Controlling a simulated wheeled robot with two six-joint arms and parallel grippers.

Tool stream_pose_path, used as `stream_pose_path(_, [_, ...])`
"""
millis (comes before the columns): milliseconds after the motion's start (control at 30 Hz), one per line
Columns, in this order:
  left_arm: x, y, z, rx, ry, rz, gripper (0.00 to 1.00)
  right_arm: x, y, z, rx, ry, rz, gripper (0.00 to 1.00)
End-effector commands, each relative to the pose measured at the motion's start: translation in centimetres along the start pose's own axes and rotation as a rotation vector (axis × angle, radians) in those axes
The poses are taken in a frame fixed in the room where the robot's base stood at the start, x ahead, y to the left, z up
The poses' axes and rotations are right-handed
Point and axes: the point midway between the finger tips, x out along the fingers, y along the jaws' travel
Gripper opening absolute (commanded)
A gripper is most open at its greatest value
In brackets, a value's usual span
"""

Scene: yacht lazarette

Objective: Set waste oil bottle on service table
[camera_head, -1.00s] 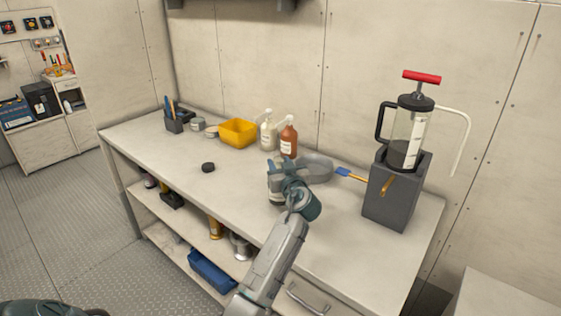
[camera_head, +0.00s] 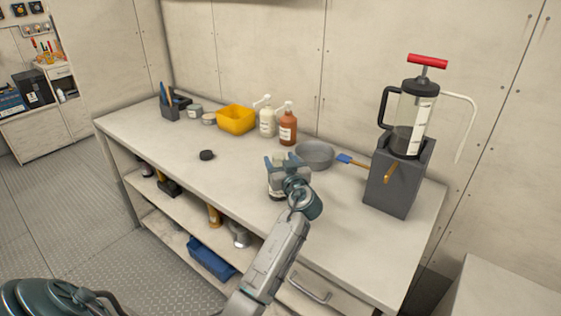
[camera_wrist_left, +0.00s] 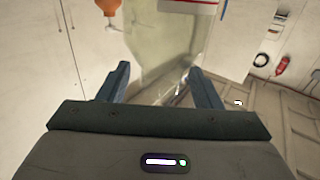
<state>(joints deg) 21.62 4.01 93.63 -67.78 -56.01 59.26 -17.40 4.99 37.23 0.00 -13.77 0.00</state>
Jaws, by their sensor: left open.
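A pale, see-through bottle (camera_head: 275,188), which seems to be the waste oil bottle, stands on the service table (camera_head: 170,163) near its front edge. It is partly hidden behind my left gripper (camera_head: 287,164). In the left wrist view the bottle (camera_wrist_left: 160,40) shows large, with a white and red label (camera_wrist_left: 190,5) at the top edge. The open left fingers (camera_wrist_left: 163,88) are spread in front of it, with no clear grip on it. I cannot tell if they touch it. My right gripper is not in view.
A pump with a red handle (camera_head: 427,61) sits in a grey stand (camera_head: 393,190) to the right. Behind are a grey bowl (camera_head: 315,153), a brown bottle (camera_head: 288,129), a white bottle (camera_head: 267,122) and a yellow bin (camera_head: 236,118). A black cap (camera_head: 206,155) lies left on clear table.

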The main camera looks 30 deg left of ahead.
Motion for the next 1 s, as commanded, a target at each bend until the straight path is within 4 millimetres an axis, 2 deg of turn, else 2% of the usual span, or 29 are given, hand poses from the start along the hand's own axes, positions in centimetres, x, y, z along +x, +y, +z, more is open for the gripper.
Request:
stream_pose_path(167, [-2.0, 0.1, 0.4, -0.004, -0.002, 0.002, 0.59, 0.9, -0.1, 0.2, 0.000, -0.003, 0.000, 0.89])
stream_pose_path(400, [-7.3, 0.1, 0.5, -0.006, -0.004, 0.002, 0.59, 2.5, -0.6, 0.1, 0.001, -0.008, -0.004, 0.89])
stream_pose_path(600, [-10.4, 0.1, 0.3, -0.004, -0.003, 0.001, 0.59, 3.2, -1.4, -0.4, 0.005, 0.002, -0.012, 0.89])
stream_pose_path(800, [-11.8, 0.0, 0.1, -0.001, -0.001, 0.000, 0.59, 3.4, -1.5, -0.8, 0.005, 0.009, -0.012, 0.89])
stream_pose_path(1000, [-11.9, 0.0, 0.0, 0.000, 0.000, 0.000, 0.59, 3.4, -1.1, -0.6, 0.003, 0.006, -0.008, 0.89])
